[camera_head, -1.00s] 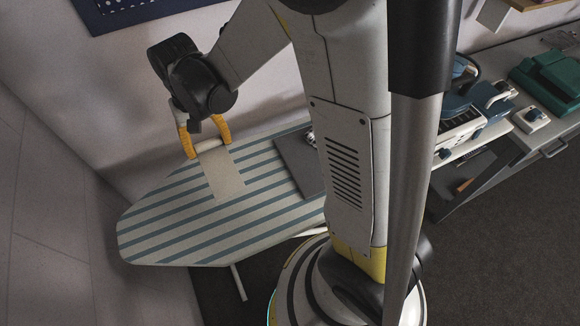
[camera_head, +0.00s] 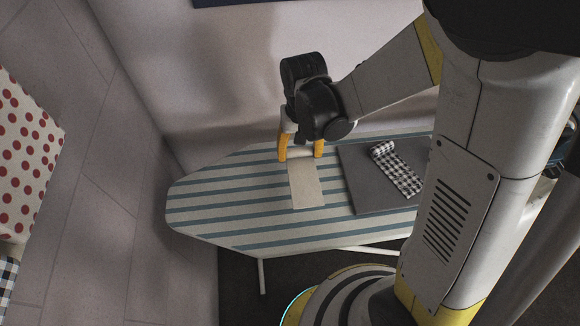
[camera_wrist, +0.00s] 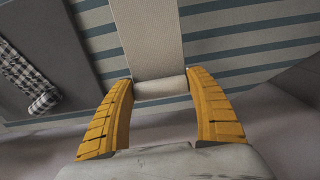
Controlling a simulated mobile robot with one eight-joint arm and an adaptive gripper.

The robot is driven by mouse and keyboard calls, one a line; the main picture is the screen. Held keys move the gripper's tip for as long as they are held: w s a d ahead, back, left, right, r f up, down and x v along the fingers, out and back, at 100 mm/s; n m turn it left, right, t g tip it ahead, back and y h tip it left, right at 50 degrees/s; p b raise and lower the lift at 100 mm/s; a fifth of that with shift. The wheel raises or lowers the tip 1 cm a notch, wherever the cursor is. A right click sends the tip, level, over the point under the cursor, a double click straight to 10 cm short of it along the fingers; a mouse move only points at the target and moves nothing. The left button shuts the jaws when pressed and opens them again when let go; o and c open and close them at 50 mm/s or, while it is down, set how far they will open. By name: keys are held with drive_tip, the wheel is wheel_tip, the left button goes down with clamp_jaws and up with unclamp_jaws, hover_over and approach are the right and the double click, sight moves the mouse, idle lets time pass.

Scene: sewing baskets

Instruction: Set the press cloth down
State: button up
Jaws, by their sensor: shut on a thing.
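The press cloth (camera_head: 306,187) is a plain beige strip with a rolled end. It shows over the striped ironing board (camera_head: 222,205) in the head view. My gripper (camera_head: 301,153) is shut on the rolled end, with one yellow finger on each side. In the wrist view the cloth (camera_wrist: 148,35) runs away from the roll between the fingertips of my gripper (camera_wrist: 160,86). The blue and cream stripes of the board show on both sides of it. I cannot tell whether the flat part touches the board.
A dark grey mat (camera_head: 357,178) lies on the board to the right of the cloth, with a black-and-white checked cloth (camera_head: 398,170), partly rolled, on it. The left end of the board is clear. A red-dotted cloth (camera_head: 22,160) hangs at the far left. A wall (camera_head: 240,80) stands behind the board.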

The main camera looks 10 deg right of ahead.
sight(288, 150)
drive_tip(key=a+f, duration=0.2)
drive_tip(key=a, duration=0.1)
drive_tip(key=shift+w+b, duration=0.3)
drive_tip(key=shift+w, duration=0.1)
drive_tip(key=shift+f+b, duration=0.85)
drive_tip(key=shift+f, duration=1.05)
drive_tip(key=shift+f, duration=0.2)
drive_tip(key=o, duration=1)
drive_tip(key=shift+c, duration=0.2)
